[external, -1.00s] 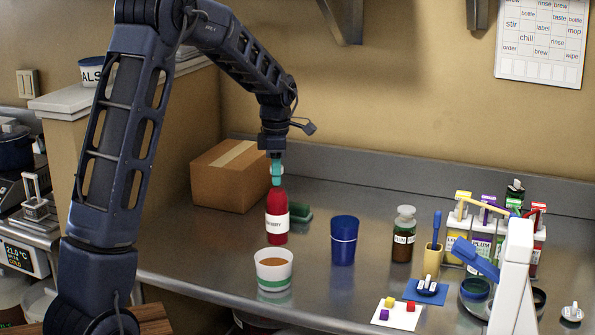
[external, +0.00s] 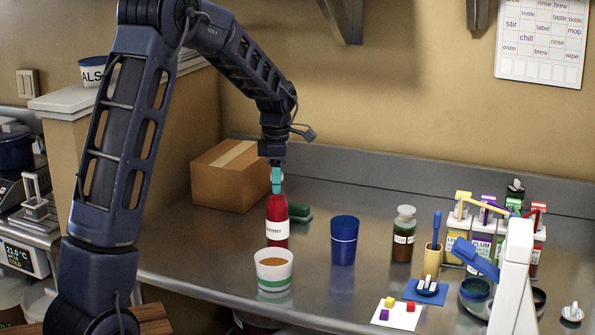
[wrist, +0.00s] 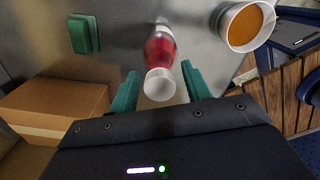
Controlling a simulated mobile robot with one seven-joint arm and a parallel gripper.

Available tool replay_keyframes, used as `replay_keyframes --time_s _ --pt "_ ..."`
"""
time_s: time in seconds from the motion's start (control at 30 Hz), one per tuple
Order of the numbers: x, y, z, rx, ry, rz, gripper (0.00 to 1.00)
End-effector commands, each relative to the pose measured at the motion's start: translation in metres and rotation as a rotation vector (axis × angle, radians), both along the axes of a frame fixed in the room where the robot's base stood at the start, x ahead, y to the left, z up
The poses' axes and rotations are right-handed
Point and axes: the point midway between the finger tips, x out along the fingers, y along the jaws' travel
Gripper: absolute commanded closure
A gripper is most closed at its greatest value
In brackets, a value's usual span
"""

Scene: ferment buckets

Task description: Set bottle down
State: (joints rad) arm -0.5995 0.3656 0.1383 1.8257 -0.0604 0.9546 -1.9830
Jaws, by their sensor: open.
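The red bottle (external: 277,222) with a white label stands upright on the metal counter, just behind a white cup of brown contents. My gripper (external: 277,180) is at the bottle's neck, pointing down. In the wrist view, the teal fingers of my gripper (wrist: 163,88) are spread on either side of the bottle (wrist: 160,52), with a visible gap to each side of its white cap (wrist: 159,84). The bottle's base looks to rest on the counter (external: 325,290).
The white cup (external: 273,272) stands close in front of the bottle. A green block (external: 300,212) lies behind it and a cardboard box (external: 228,180) stands at back left. A blue cup (external: 344,240) and brown jar (external: 403,240) stand to the right. Counter between them is bare.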

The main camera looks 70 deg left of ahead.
Motion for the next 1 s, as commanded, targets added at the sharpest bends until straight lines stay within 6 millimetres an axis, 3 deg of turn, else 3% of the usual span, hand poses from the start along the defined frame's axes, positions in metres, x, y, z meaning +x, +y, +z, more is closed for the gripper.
replay_keyframes --time_s 0.17,0.6,0.8,1.0 --pt "0.000 0.000 0.019 0.002 -0.002 0.000 0.52" --pt "0.000 0.000 0.099 0.002 -0.002 0.000 0.52" --pt "0.000 0.000 0.117 0.001 0.000 0.000 0.52" --pt "0.000 0.000 0.121 0.000 0.000 0.000 0.52"
